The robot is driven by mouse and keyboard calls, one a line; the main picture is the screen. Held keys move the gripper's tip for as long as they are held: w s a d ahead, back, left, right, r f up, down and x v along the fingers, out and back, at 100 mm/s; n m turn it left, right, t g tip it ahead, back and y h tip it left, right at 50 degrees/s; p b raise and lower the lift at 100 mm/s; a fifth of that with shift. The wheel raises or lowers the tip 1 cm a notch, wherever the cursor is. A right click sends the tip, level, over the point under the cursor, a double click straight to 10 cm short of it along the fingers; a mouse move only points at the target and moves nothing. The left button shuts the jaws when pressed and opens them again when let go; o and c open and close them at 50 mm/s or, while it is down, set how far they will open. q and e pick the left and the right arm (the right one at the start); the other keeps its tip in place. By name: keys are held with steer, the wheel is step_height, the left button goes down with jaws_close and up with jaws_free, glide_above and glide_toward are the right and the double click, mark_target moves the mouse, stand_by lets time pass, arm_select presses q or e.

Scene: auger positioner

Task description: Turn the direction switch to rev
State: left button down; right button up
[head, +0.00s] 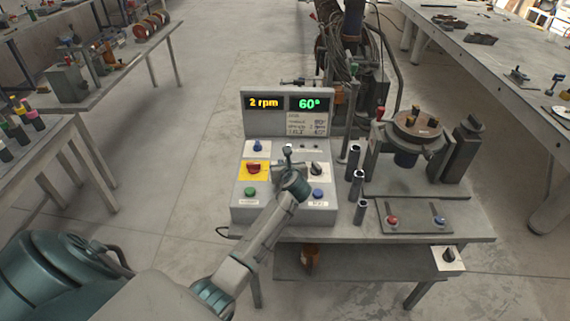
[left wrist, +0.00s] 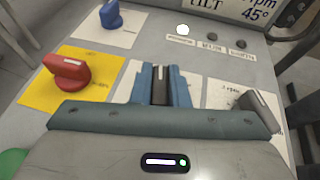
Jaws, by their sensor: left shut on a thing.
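The grey control box (head: 238,207) stands on the bench, with a display panel behind it reading 2 rpm and 60°. My left gripper (head: 288,160) is over the middle of its sloped face. In the left wrist view its two blue fingers (left wrist: 161,85) are shut on a dark switch knob (left wrist: 161,92) above a white plate, between the red knob and the right-hand knob. I take this to be the direction switch; its lettering is hidden by the gripper, so its setting cannot be read. My right gripper is not in view.
A red knob (left wrist: 70,70) on a yellow plate is close on the left, and a blue knob (left wrist: 111,15) stands beyond it. A grey-black knob (left wrist: 258,108) is close on the right. A green button (head: 250,192) and a blue button (head: 318,193) sit along the front.

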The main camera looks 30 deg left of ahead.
arm_select(q)
steer(key=n+g+y, duration=0.3)
steer(key=n, duration=0.1)
steer(key=shift+g, duration=0.3)
steer(key=shift+n+g+y, duration=0.5)
steer(key=shift+n+g, duration=0.8)
steer(key=shift+g, duration=0.2)
steer(key=c, duration=1.4)
jaws_free()
steer(key=b+v, duration=0.2)
steer(key=v, duration=0.8)
steer(key=shift+d+r+b, duration=0.15)
steer(key=shift+d+b, duration=0.2)
steer(key=shift+d, duration=0.05)
